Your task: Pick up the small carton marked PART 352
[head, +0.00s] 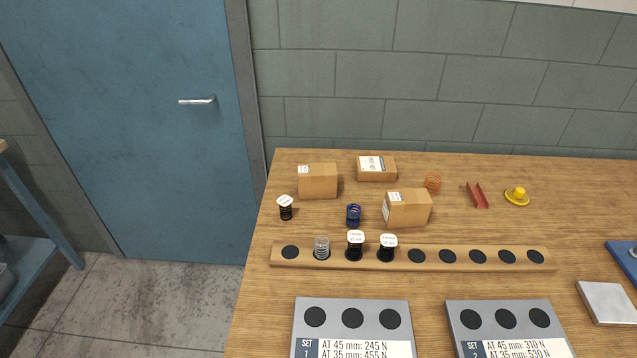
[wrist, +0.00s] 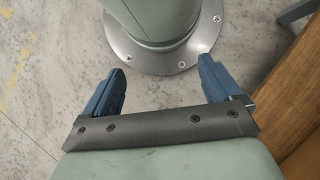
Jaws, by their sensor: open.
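Three small brown cartons stand near the back left of the wooden workbench in the head view. One carton (head: 318,181) is at the left with a small white label on its top. A flatter carton (head: 376,168) lies behind, with a larger white label on top. A third carton (head: 408,208) is nearer the front, with white labels on its top and left side. The label print is too small to read, so I cannot tell which is PART 352. My gripper (wrist: 161,68) shows only in the wrist view, open and empty above the floor, away from the cartons.
A black spring (head: 286,209) and a blue spring (head: 354,215) stand close to the cartons. A wooden rack (head: 450,268) with springs runs in front. An orange spring (head: 432,181), red channel (head: 477,195) and yellow part (head: 517,196) lie to the right. The wrist view shows a wooden edge (wrist: 300,95).

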